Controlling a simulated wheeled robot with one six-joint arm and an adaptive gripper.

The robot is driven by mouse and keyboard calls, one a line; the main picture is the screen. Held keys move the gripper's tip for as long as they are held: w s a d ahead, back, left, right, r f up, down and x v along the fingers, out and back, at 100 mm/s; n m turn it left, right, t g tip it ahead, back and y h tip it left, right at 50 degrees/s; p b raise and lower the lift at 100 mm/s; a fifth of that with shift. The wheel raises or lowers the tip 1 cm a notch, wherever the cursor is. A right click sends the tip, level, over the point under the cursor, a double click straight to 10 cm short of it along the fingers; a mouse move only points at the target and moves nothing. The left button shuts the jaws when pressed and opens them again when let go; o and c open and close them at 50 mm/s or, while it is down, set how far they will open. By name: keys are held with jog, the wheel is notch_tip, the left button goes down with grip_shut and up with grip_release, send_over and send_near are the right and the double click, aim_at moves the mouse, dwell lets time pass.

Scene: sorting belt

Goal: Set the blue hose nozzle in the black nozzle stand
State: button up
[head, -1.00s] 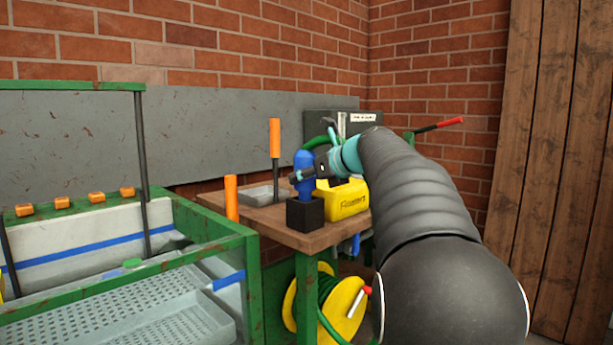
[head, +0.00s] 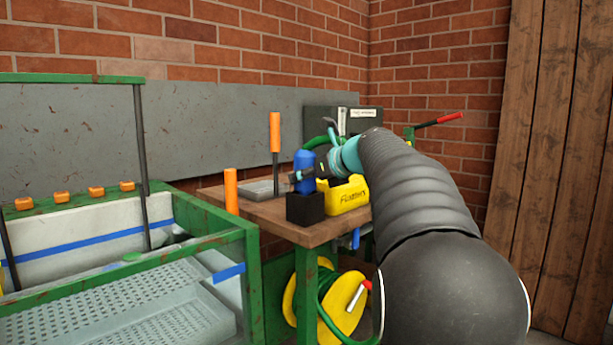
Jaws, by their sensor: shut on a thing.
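The blue hose nozzle (head: 304,163) is upright over the black nozzle stand (head: 305,208) on the wooden bench. Its lower end meets the stand's top and appears to be inside it; how deep it sits is hidden. My gripper (head: 302,176) comes in from the right and is shut on the nozzle's body. A green hose (head: 318,141) shows just behind the nozzle.
A yellow bin (head: 347,195) stands right behind the stand. Two orange-handled tools (head: 275,132) and a grey tray (head: 262,189) are to its left. A green-framed sorting belt (head: 200,224) fills the lower left. A yellow hose reel (head: 330,304) is under the bench.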

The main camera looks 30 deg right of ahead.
jog(key=shift+f, duration=0.5)
dwell(0.4)
jog(key=o, duration=1.1)
jog(key=shift+c, duration=0.2)
jog(key=v, duration=1.2)
jog(key=shift+a, duration=0.1)
